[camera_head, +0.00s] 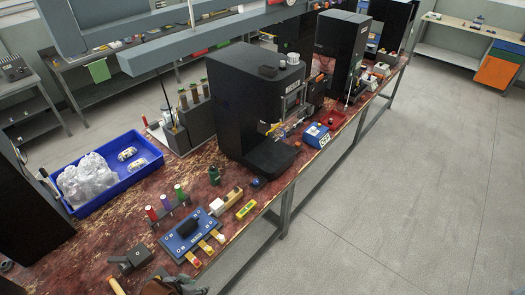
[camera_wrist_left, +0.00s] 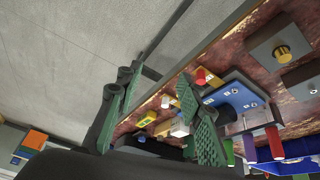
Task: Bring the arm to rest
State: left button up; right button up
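My left gripper (camera_wrist_left: 155,105) shows large in its wrist view, with two green-padded fingers spread wide apart and nothing held between them. In the head view, what seems to be this gripper (camera_head: 178,286) is cut off at the bottom edge, over the near end of the bench. In the wrist view its fingers are beside the bench's front edge, and the floor shows to their left. My right gripper is not in view.
The stained red bench (camera_head: 115,235) holds a blue fixture plate (camera_head: 190,238), a blue tray (camera_head: 137,180) with clear bags, upright colored-handled tools (camera_head: 165,202) and a tall black machine (camera_head: 240,110). A grey beam (camera_head: 200,40) crosses above. The floor at right (camera_head: 390,190) is clear.

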pick_arm(q)
jog(key=s+a+f+n+y, duration=0.1)
jog(key=s+a+n+y, duration=0.25)
jog(key=s+a, duration=0.7)
notch_tip(320, 180, down, 36)
jog(key=s+g+b, duration=0.2)
jog(key=s+b, duration=0.1)
jog(key=b, duration=0.1)
jog(key=s+f+g+h+b, duration=0.1)
jog(key=s+f+b, duration=0.1)
jog(key=s+f, duration=1.6)
jog(key=shift+s+f+m, duration=0.15)
jog(key=shift+f+m, duration=0.1)
jog(key=shift+m, duration=0.1)
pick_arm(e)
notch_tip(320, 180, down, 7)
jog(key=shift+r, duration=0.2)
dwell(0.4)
